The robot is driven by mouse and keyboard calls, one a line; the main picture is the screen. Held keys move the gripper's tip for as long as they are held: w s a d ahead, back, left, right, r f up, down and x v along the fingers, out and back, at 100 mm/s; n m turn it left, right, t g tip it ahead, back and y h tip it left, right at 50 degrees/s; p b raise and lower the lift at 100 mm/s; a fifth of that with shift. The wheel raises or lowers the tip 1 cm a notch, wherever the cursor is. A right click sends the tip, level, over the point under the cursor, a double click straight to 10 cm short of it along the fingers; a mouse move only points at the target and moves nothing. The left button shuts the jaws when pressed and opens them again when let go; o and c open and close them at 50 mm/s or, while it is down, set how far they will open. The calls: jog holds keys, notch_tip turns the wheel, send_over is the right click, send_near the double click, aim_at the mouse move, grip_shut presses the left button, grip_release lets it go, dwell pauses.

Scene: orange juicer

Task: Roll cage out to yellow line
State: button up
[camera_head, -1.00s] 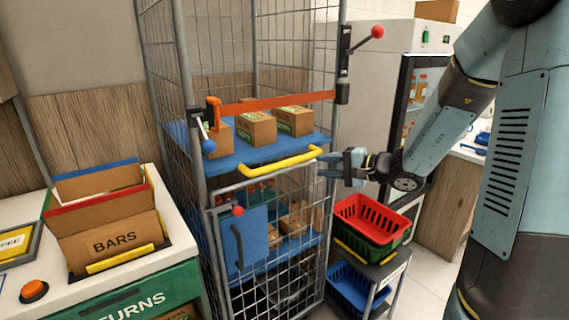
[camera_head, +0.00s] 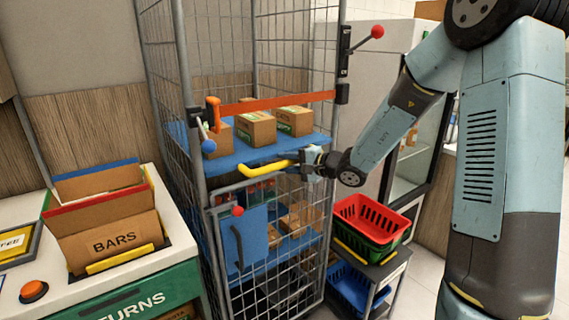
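The roll cage (camera_head: 187,70) stands upright in the middle, with grey wire sides and blue shelves (camera_head: 240,158) carrying cardboard boxes. A yellow handle (camera_head: 257,169) runs across its front, below an orange strap (camera_head: 270,103). My gripper (camera_head: 300,158) is at the right end of the yellow handle and covers that end. Its fingers are small and overlap the handle, so I cannot tell whether they are closed on it. The yellow line on the floor is not visible in this view.
A counter with a BARS box (camera_head: 115,236) and a red button (camera_head: 34,291) stands close on the left. A glass-door fridge (camera_head: 405,175) stands behind my arm. Pale floor shows at lower right.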

jog(key=shift+w+a+f, duration=0.1)
jog(key=shift+w+a, duration=0.1)
jog(key=shift+a, duration=0.2)
grip_shut()
